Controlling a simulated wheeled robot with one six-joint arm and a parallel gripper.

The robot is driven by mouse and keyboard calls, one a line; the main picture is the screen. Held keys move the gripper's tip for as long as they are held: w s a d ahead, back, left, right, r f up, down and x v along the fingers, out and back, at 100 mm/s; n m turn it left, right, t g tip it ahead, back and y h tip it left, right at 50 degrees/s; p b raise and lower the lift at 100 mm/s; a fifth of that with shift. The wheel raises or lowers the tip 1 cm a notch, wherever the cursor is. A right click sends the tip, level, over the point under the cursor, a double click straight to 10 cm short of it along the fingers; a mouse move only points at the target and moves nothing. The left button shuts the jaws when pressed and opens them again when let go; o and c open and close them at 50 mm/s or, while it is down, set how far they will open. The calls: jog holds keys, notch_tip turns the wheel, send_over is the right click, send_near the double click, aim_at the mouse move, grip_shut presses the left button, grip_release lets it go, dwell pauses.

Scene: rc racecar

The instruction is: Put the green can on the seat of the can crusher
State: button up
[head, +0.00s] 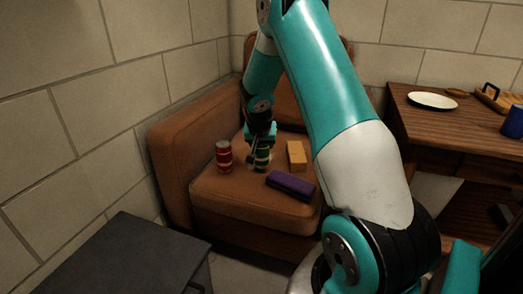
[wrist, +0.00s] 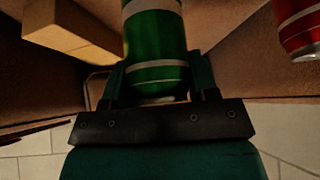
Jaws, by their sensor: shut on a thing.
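The green can (head: 262,159) with pale bands is at the brown armchair's seat. In the wrist view the can (wrist: 156,40) sits between the two fingers of my gripper (wrist: 154,85). My gripper (head: 261,147) is shut on the can, reaching down over the seat in the head view. I cannot tell whether the can still touches the seat. No can crusher can be made out in either view.
On the armchair (head: 235,192), a red can (head: 223,155) stands left of the green can, a tan block (head: 296,154) and purple box (head: 291,186) to its right. A wooden desk (head: 460,129) holds a plate (head: 432,100) and blue cup (head: 514,122). A dark cabinet (head: 115,262) stands front left.

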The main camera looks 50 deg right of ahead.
jog(key=shift+f, duration=0.85)
jog(key=shift+f, duration=0.1)
jog(key=shift+f, duration=0.2)
jog(key=o, duration=0.9)
